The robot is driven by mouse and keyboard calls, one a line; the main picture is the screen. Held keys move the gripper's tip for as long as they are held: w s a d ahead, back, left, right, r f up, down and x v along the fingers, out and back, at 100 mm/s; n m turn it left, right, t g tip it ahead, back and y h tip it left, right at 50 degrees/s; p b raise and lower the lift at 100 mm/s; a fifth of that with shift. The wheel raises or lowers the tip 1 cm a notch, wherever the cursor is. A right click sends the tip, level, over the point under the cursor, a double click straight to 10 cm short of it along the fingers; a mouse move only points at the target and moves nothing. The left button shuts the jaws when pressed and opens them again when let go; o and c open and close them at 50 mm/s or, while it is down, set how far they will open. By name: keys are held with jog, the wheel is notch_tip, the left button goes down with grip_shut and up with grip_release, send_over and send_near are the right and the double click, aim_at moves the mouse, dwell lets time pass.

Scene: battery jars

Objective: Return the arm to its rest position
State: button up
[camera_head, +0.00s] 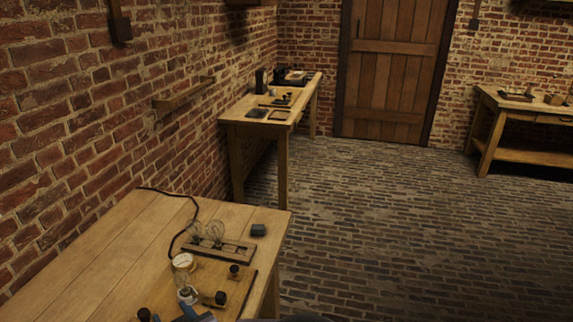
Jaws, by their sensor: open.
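My gripper (176,313) shows only in part at the bottom edge of the view, as blue and dark grey pieces over the near workbench (90,255). It is open, and I see nothing held in it. The rest of my arm is out of the frame. Just behind it stands a clear glass jar (187,294) on a wooden board. A dark knob or stopper (219,298) lies close to its right, and another dark one (144,313) stands to its left.
A dark block (259,230) sits near the bench's right edge. A black cable (183,195) runs back to the wall. The brick floor (400,240) to the right is clear.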

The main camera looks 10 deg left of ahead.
jog(key=w+d+r+m+h+p, duration=0.1)
jog(key=w+d+h, duration=0.1)
jog(key=w+d, duration=0.3)
jog(key=w+d+r+m+h, duration=0.15)
jog(key=w+d, duration=0.25)
jog(key=d, duration=0.4)
jog(key=d+f+m+g+h+p, duration=0.1)
jog(key=d+m+g+h+p, duration=0.2)
jog(key=d, duration=1.4)
jog(key=s+d+m+g+h, duration=0.2)
jog(key=s+d, duration=0.5)
jog(key=d, duration=0.3)
jog(key=s+d+r+m+g+h, duration=0.1)
jog(key=s+d+m+g, duration=0.1)
jog(key=s+d, duration=0.5)
jog(key=d, duration=0.4)
jog(key=shift+s+d+r+m+g+h, duration=0.2)
jog(key=shift+m+g+h, duration=0.15)
jog(key=shift+g, duration=0.05)
jog(key=shift+a, duration=0.1)
jog(key=shift+c, duration=0.4)
